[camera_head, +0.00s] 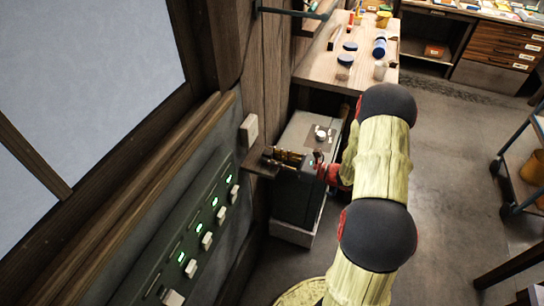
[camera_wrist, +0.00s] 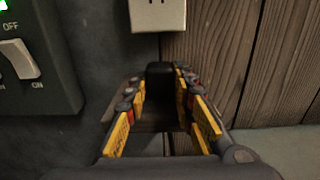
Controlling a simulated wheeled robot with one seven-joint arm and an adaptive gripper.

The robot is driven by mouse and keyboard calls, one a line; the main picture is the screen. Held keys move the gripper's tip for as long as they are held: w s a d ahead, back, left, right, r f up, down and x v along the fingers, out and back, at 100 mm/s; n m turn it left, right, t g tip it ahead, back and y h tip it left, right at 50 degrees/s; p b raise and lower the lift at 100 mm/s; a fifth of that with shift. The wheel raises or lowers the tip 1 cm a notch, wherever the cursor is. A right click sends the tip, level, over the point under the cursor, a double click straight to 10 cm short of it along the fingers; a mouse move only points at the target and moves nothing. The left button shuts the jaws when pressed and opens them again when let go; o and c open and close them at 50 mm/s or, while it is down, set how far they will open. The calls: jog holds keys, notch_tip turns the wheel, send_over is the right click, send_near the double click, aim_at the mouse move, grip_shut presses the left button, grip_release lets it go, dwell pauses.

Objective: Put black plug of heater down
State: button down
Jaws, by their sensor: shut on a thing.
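My gripper (camera_head: 286,156) is near the wall at the middle of the head view, beside a small brown wall ledge (camera_head: 258,170). In the wrist view my gripper (camera_wrist: 160,80) has its yellow-padded fingers on both sides of the black plug (camera_wrist: 160,70) and is shut on it. The plug is upright in that picture, just below a pale wall socket (camera_wrist: 158,14) and apart from it. The socket also shows in the head view (camera_head: 249,131). Whether the plug touches the ledge is hidden.
A dark panel with green-lit switches (camera_head: 197,232) is on the wall at left. A grey cabinet (camera_head: 302,133) stands below and behind my gripper. A wooden table (camera_head: 330,67) with jars and tools is beyond. Open floor (camera_head: 452,150) lies to the right.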

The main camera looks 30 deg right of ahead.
jog(key=c, duration=1.5)
grip_release()
